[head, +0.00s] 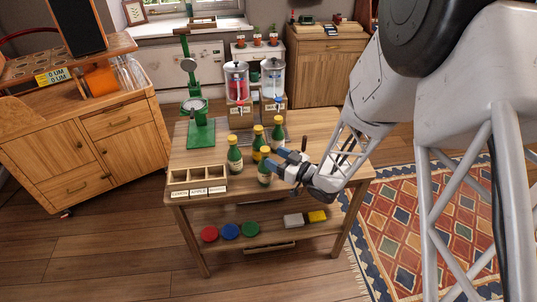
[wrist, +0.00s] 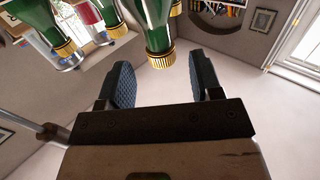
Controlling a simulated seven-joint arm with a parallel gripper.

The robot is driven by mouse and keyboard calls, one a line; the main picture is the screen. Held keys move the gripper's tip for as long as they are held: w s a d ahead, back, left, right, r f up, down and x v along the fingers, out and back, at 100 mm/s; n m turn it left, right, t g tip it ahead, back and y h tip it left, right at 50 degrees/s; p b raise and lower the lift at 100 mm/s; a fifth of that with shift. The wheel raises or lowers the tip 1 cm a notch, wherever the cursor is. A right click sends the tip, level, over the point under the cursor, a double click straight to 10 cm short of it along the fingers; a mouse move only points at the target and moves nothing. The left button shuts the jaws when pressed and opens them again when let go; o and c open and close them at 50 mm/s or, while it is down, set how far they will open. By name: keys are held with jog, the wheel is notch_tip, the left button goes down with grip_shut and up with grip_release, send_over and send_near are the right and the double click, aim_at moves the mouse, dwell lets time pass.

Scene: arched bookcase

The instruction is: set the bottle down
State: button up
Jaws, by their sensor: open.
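Several green bottles with yellow caps stand upright on the wooden table (head: 180,157). The front one, a green bottle (head: 264,174), appears to stand on the tabletop beside my gripper (head: 276,159). My gripper reaches in from the right, its two blue fingers apart on either side of this bottle's upper part in the picture. In the wrist view, a bottle (wrist: 160,40) appears cap-down between the open fingers (wrist: 163,80), with clear gaps on both sides. Part of the front bottle is hidden by a finger. Other bottles (head: 235,157) stand close behind and left.
A labelled wooden tray (head: 197,180) sits at the table's front left. A green press (head: 198,125) and two drink dispensers (head: 237,85) stand at the back. Coloured discs (head: 230,231) and two blocks (head: 317,216) lie on the lower shelf. The table's right side looks mostly clear.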

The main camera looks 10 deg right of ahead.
jog(key=shift+v, duration=2.7)
jog(key=s+d+r+m+g+h, duration=0.1)
jog(key=d+r+m+h, duration=0.25)
jog(key=r+h, duration=0.35)
jog(key=d+r+m+h, duration=0.35)
jog(key=r+h, duration=0.25)
jog(key=r, duration=0.3)
jog(key=s+a+r+g, duration=0.2)
jog(key=s+r+g, duration=0.1)
jog(key=s, duration=0.5)
jog(key=s+a+r+m+g, duration=0.1)
jog(key=s+a+r+g, duration=0.1)
jog(key=s, duration=0.6)
jog(key=s+a+r+m+g, duration=0.1)
jog(key=s+r+g, duration=0.3)
jog(key=s, duration=0.5)
jog(key=shift+a, duration=0.4)
